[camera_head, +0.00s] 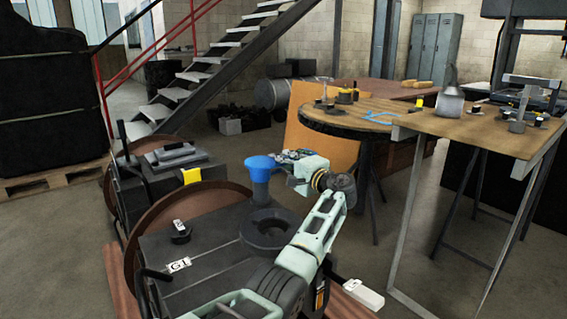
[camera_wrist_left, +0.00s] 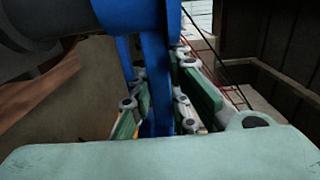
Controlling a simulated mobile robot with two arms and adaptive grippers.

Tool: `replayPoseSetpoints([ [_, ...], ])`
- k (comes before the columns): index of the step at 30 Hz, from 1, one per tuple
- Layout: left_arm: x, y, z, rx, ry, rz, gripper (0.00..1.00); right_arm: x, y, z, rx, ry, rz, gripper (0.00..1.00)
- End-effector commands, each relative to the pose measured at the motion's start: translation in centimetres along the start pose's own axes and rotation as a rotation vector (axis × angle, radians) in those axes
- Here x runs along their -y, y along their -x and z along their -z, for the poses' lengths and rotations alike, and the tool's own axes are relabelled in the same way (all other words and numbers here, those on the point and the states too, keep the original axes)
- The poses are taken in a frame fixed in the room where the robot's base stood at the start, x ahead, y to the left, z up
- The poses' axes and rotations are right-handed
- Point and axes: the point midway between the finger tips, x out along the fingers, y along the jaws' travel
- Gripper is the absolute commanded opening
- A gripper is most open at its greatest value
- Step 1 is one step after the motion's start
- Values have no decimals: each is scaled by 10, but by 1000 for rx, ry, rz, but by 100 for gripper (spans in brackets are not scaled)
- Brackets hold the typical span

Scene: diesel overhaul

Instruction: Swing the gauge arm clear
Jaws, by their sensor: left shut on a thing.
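My left gripper (camera_head: 290,160) is beside a blue funnel-shaped piece (camera_head: 260,163) above the grey engine block. In the left wrist view its green-and-grey fingers (camera_wrist_left: 160,110) are closed on a blue upright part (camera_wrist_left: 157,85). A dark cylinder at the upper left hides part of that view. Below the blue piece, a black ring with a round opening (camera_head: 270,229) sits on the block top (camera_head: 215,240). I cannot tell which part is the gauge arm. My right gripper is not in view.
A round wooden table (camera_head: 375,116) with small parts stands behind my arm. A wooden bench (camera_head: 470,132) with a grey bottle (camera_head: 450,104) is at the right. A black handle (camera_head: 156,274) sticks up at the block's left edge.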

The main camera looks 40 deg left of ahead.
Motion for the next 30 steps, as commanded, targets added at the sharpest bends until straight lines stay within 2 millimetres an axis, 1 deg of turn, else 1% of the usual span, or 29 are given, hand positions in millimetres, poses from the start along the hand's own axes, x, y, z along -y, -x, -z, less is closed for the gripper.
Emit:
replayPoseSetpoints([
  [5,-2,0,-1,5,-1,-4,0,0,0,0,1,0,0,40],
  [6,-2,0,-1,5,-1,-4,18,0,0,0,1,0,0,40],
  [12,-1,0,-1,3,-1,-2,35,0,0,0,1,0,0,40],
  [20,0,0,-1,2,0,-1,36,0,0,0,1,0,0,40],
  [23,0,3,0,1,0,0,36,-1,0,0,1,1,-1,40],
  [26,-1,13,1,-1,1,0,36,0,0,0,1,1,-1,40],
  [29,-1,31,1,-3,1,-1,36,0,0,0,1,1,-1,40],
  [30,-1,40,1,-3,1,-1,36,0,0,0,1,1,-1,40],
])
